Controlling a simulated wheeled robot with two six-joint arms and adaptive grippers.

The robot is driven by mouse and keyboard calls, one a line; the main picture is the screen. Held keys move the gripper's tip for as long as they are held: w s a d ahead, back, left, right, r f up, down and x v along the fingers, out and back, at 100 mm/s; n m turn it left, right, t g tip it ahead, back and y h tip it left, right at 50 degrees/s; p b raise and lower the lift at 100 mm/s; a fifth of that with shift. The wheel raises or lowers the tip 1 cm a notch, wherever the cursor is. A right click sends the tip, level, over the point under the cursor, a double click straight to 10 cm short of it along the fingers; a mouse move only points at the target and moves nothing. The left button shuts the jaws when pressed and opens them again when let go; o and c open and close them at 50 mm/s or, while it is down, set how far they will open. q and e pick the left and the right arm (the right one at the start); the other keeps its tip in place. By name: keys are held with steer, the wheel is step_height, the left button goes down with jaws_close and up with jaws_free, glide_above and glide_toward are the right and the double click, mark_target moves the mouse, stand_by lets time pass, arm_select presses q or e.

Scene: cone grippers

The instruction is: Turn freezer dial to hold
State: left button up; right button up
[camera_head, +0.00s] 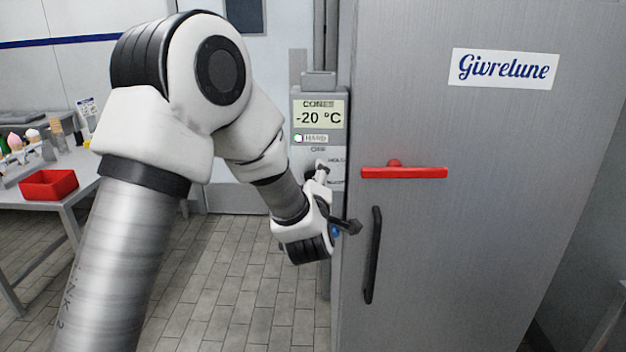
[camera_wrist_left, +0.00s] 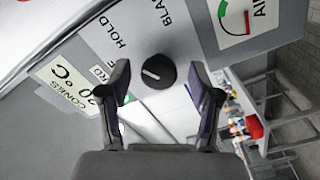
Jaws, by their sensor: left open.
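The freezer dial (camera_wrist_left: 158,71) is a round black knob with a white pointer mark, on a grey panel in the left wrist view. Its mark points toward the left of that view; I cannot tell exactly which label it meets. The label HOLD (camera_wrist_left: 127,28) is printed above left of the dial. My left gripper (camera_wrist_left: 158,80) is open, with one dark finger on each side of the dial and gaps visible. In the head view, my left gripper (camera_head: 319,171) is at the control panel (camera_head: 318,112) and hides the dial.
The grey freezer door (camera_head: 480,220) has a red bar (camera_head: 404,172) and a black handle (camera_head: 373,255) just right of my left wrist. The panel's display (camera_head: 318,115) reads -20 °C. A table with a red bin (camera_head: 48,185) stands left. The tiled floor between is clear.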

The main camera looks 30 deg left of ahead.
arm_select(q)
steer(key=v, duration=1.1)
steer(key=shift+s+d, duration=0.2)
steer(key=shift+s, duration=0.05)
steer(key=s+d+f+m+g+h, duration=0.1)
steer(key=s+f+m+g+h, duration=0.3)
steer(key=f, duration=1.4)
steer(key=s+f+m+g+h, duration=0.15)
steer(key=s+f+g, duration=0.5)
steer(key=f, duration=1.25)
steer(key=s+d+f+m+g+h, duration=0.2)
steer(key=s+d+f+m, duration=0.1)
steer(key=s+m, duration=0.3)
steer(key=s+d+f+m+g+h, duration=0.2)
steer(key=s+f+m, duration=0.3)
steer(key=s, duration=0.5)
steer(key=shift+s+d+f+m+g, duration=0.35)
steer(key=shift+d+m+g, duration=0.25)
steer(key=shift+d, duration=0.2)
